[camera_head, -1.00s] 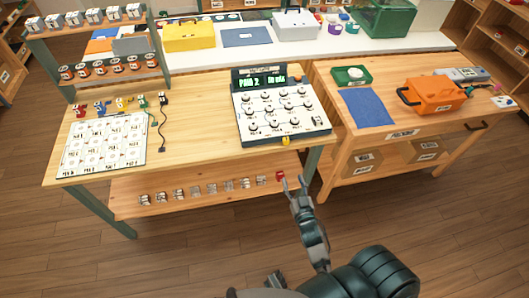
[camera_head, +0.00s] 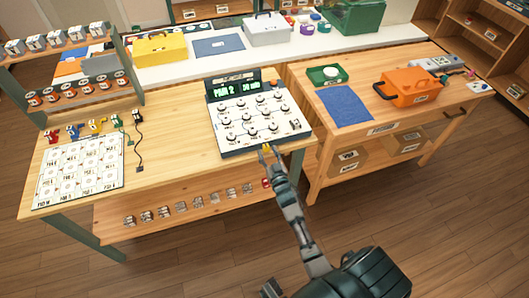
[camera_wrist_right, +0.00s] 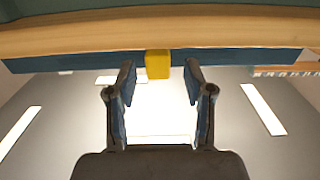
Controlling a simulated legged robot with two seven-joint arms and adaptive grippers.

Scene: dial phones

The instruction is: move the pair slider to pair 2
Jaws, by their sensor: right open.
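The dial panel (camera_head: 238,147) stands on the wooden bench, with rows of round dials and a raised display (camera_head: 234,88) that reads PAIR 2 in green. A yellow slider tab (camera_head: 267,147) sticks out at the panel's front edge, right of its middle. It also shows in the right wrist view (camera_wrist_right: 158,64). My right gripper (camera_head: 270,152) is open at the tab. In the right wrist view its fingers (camera_wrist_right: 160,73) stand on either side of the tab, with a gap on both sides. My left gripper is not in view.
A card sheet (camera_head: 80,170) and several coloured plugs (camera_head: 97,127) lie on the bench at left. A lower shelf (camera_head: 190,222) holds several small blocks. An orange toolbox (camera_head: 410,88) and a blue mat (camera_head: 345,106) are on the right bench.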

